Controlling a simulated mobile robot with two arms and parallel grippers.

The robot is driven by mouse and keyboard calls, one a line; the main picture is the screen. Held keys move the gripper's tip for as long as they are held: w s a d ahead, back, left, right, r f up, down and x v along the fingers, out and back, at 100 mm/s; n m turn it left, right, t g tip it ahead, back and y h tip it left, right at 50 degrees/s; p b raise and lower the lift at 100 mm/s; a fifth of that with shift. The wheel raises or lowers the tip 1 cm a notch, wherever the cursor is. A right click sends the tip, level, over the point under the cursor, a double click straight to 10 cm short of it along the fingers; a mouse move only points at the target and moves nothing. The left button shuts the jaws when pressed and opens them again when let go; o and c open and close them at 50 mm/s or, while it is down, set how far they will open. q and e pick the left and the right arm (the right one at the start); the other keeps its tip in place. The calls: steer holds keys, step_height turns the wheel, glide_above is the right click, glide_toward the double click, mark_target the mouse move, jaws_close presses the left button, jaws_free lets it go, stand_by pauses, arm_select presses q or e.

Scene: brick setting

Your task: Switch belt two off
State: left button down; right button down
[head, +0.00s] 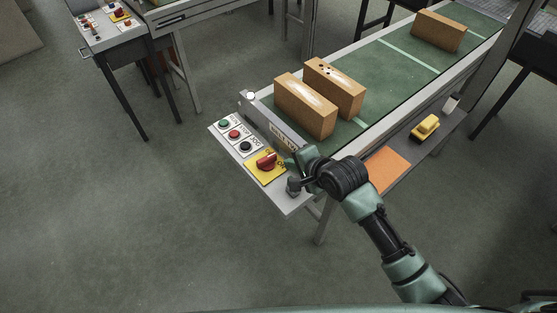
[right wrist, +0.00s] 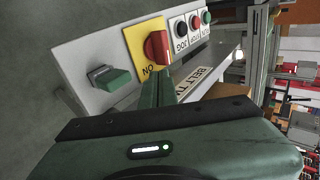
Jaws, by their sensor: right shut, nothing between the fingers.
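A sloping grey control panel (head: 277,196) sits at the near end of a green belt. It carries a red rotary switch (head: 266,161) on a yellow plate, which also shows in the right wrist view (right wrist: 157,47). An ON mark is readable beside the knob; which mark the knob points to is unclear. My left gripper is not in view.
Green, red and black buttons (head: 234,134) line the panel beyond the switch; a green-and-grey fitting (right wrist: 108,78) is on its near side. Several brown blocks (head: 306,103) stand on the belt. A yellow toy-like object (head: 425,127) lies on the side shelf. Another panel (head: 106,35) stands at upper left.

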mark_target(276, 157)
steer(key=x, duration=0.9)
steer(key=shift+a, duration=0.1)
steer(key=shift+p, duration=0.3)
steer(key=shift+w+d+r+p, duration=0.2)
steer(key=shift+w+p, duration=0.15)
steer(key=shift+p, duration=0.35)
steer(key=shift+w+f, duration=0.1)
steer(key=shift+w, duration=0.05)
steer(key=shift+d+f, duration=0.1)
